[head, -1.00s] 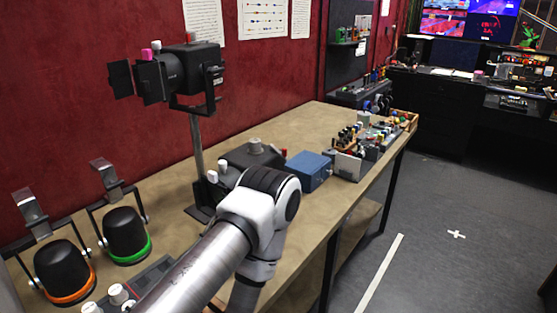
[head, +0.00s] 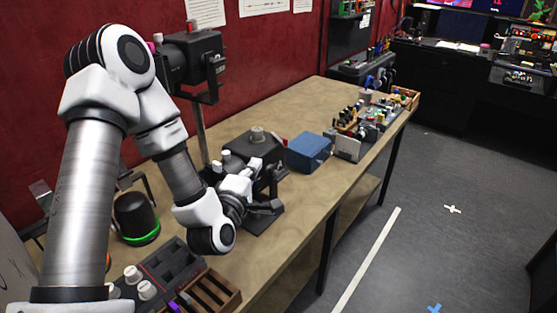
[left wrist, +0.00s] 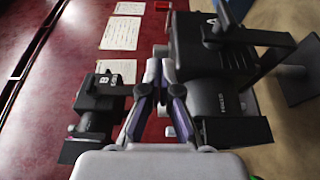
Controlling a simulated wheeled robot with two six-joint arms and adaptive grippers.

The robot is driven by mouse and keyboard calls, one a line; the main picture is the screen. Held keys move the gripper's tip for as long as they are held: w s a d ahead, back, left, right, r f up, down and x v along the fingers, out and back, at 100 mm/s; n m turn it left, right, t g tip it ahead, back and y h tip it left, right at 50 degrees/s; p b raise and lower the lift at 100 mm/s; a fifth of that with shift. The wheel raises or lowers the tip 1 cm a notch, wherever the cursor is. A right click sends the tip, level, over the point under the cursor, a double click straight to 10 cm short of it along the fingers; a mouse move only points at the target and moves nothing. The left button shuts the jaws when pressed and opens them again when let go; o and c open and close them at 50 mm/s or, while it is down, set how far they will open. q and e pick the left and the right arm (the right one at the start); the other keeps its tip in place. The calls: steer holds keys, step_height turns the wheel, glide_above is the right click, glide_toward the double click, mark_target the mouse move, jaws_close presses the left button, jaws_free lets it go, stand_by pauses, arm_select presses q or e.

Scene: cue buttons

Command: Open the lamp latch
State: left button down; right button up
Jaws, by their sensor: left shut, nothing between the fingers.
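The black lamp (head: 196,60) stands on a grey pole at the back of the table, in front of the red wall. My left arm hides its front part in the head view. A pink knob (head: 157,38) shows at its top. I cannot make out which part is the latch. My left gripper (head: 277,188) is shut and empty, low over the table to the right of the pole. In the left wrist view its fingers (left wrist: 163,75) lie between a large black lamp body (left wrist: 220,105) at right and a smaller black device (left wrist: 105,97) at left. My right gripper is out of view.
A blue box (head: 308,152) and a dark box with a grey knob (head: 257,137) stand on the table (head: 300,110). A green-ringed black lamp (head: 136,215) is at left. A wooden rack (head: 212,290) and a panel with white knobs (head: 150,272) are near the front.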

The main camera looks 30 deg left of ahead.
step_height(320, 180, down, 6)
steer(key=b, duration=0.5)
arm_select(q)
steer(key=p+x, duration=0.1)
steer(key=x, duration=0.2)
steer(key=d+p+x, duration=0.1)
steer(key=p+x, duration=0.1)
steer(key=x, duration=0.1)
steer(key=d+p+x, duration=0.1)
steer(key=x, duration=0.2)
steer(key=shift+w+r, duration=0.15)
steer(key=shift+w, duration=0.25)
steer(key=shift+w+d, duration=0.35)
steer(key=shift+w, duration=0.05)
steer(key=shift+a, duration=0.1)
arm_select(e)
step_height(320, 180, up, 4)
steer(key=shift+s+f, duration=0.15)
arm_select(q)
steer(key=shift+a, duration=0.1)
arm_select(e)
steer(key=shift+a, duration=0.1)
